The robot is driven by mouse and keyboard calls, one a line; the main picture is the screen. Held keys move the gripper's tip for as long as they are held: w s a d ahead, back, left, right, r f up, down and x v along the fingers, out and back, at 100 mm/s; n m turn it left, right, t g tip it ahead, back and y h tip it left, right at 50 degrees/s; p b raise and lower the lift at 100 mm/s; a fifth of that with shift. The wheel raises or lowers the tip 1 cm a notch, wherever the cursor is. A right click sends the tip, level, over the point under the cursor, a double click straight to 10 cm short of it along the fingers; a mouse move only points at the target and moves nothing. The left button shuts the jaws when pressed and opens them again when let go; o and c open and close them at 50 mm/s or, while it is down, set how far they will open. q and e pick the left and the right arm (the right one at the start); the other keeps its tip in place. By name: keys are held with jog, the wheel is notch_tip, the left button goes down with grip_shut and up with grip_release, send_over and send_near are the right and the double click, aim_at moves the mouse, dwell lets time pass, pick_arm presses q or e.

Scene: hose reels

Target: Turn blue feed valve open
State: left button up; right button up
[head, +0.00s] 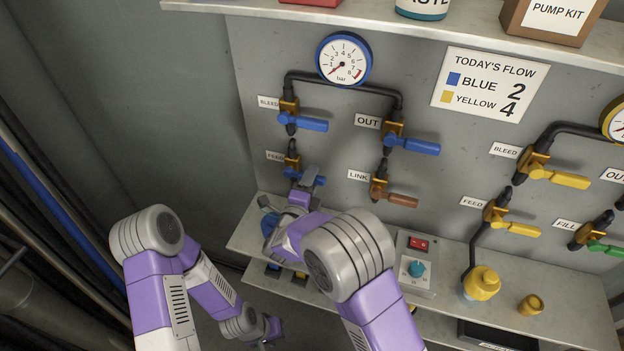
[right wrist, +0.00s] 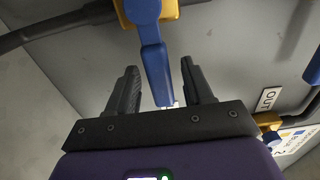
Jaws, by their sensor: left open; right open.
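The blue feed valve is at the left of the panel in the head view, beside its FEED label (head: 276,156). Its brass body (head: 292,160) shows; its blue handle (head: 291,173) is mostly hidden by my right gripper (head: 307,178). In the right wrist view the blue handle (right wrist: 153,62) runs from the brass body (right wrist: 148,10) down between the two dark fingers of my right gripper (right wrist: 158,72). The fingers are open, one on each side, with visible gaps. My left gripper (head: 271,331) is open and empty, low below the shelf, far from the valve.
The blue bleed valve handle (head: 303,123) is just above, the blue out handle (head: 413,145) and brown link handle (head: 394,197) to the right. A bench shelf (head: 255,222) with a control box (head: 416,262) juts out below. Yellow valves (head: 558,178) stand further right.

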jog(key=shift+w+d, duration=0.1)
jog(key=shift+w, duration=0.35)
jog(key=shift+c, duration=0.5)
grip_shut()
